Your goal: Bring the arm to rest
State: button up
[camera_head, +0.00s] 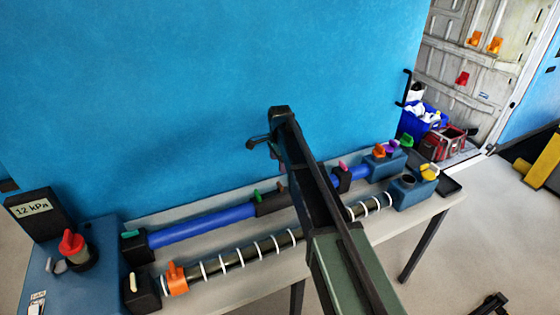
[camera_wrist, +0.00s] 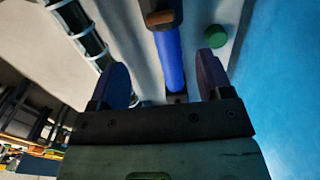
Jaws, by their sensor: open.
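My gripper (camera_wrist: 163,78) is open in the wrist view, with its two dark rounded fingers apart and nothing between them. Behind the gap a blue tube (camera_wrist: 168,68) runs away below; I cannot tell the distance to it. In the head view my arm (camera_head: 312,185) reaches up from the bottom edge across the bench (camera_head: 235,292), above the tubes. The fingers are not clearly seen there.
A blue duct (camera_head: 205,223) and a ringed clear duct (camera_head: 272,245) lie along the bench. An orange clip (camera_head: 176,279) sits on the ringed duct. A gauge sign (camera_head: 33,208) reading 12 kPa stands at left. The blue wall (camera_head: 200,90) rises behind.

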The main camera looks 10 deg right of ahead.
dwell(0.4)
jog(key=s+f+n+b, duration=0.2)
jog(key=s+n, duration=1.3)
jog(key=s, duration=1.6)
jog(key=shift+f+n+b, duration=0.3)
jog(key=shift+f+b, duration=0.1)
jog(key=shift+b, duration=0.2)
jog(key=shift+s, duration=0.1)
